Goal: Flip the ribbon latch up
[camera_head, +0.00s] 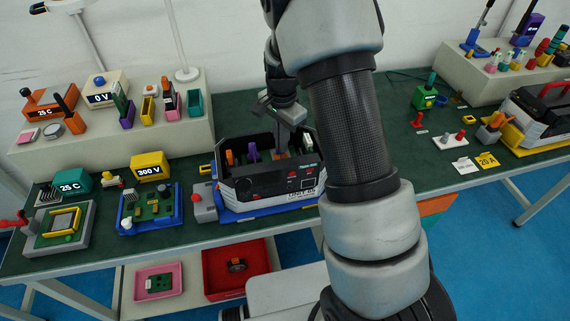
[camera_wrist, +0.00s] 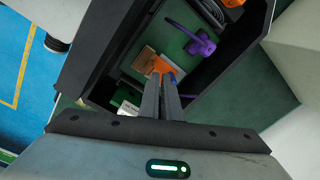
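My gripper (camera_wrist: 162,78) reaches down into an open black case (camera_head: 262,186) on the bench. Its two dark fingers are close together with at most a thin gap. An orange part (camera_wrist: 157,64), possibly the ribbon latch, lies just beyond the fingertips, with a tan flat piece (camera_wrist: 143,58) beside it and a small blue bit behind the tips. I cannot tell whether the fingers touch it. A purple lever (camera_wrist: 193,40) stands apart inside the case; it also shows in the head view (camera_head: 252,151).
The case walls stand close around my gripper. A grey box with a red button (camera_head: 204,205) and a blue tray with a circuit board (camera_head: 150,209) are to the left. A red bin (camera_head: 225,286) is below the bench. Bare green bench top lies behind the case.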

